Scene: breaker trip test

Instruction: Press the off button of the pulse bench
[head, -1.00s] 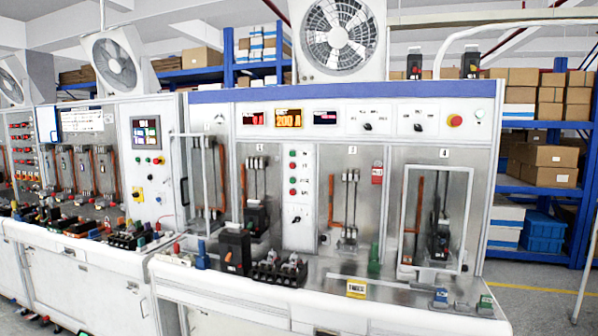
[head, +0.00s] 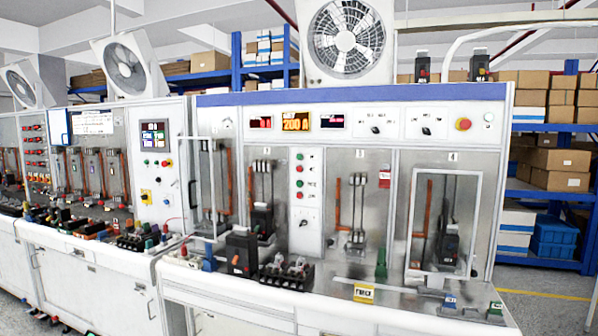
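The pulse bench (head: 352,99) appears to be the large grey bench with a blue top strip, filling the middle and right of the head view. A narrow white button panel (head: 306,190) on its front carries a column of small green and red buttons, with a black rotary knob below. Their labels are too small to read, so I cannot tell which is the off button. The displays (head: 296,122) are lit; one reads 200 A. Neither of my grippers is in view.
Black breakers (head: 241,253) and small terminal blocks stand on the bench's front ledge. A white-framed clear door (head: 415,222) covers the right bay. Another test bench (head: 88,235) adjoins on the left. Blue shelves with boxes (head: 558,160) stand behind. Floor shows at the right.

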